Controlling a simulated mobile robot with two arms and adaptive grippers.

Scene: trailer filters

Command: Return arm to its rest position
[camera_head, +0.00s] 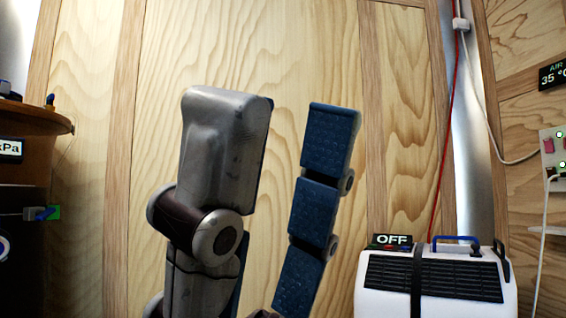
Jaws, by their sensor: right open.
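My right gripper (283,112) stands upright in the middle of the head view, large and close to the camera. Its grey jointed finger is on the left and its blue padded finger on the right. The fingers are apart with nothing between them, and bare wood wall shows through the gap. The right arm behind the gripper is cut off by the bottom edge. My left gripper is not in view.
A white unit (437,287) with a black grille and an "OFF" display (391,240) stands at lower right. A wooden shelf (35,112) with instruments is at left. A red cable (446,130) and a white cable hang at right. Panelled wood wall is behind.

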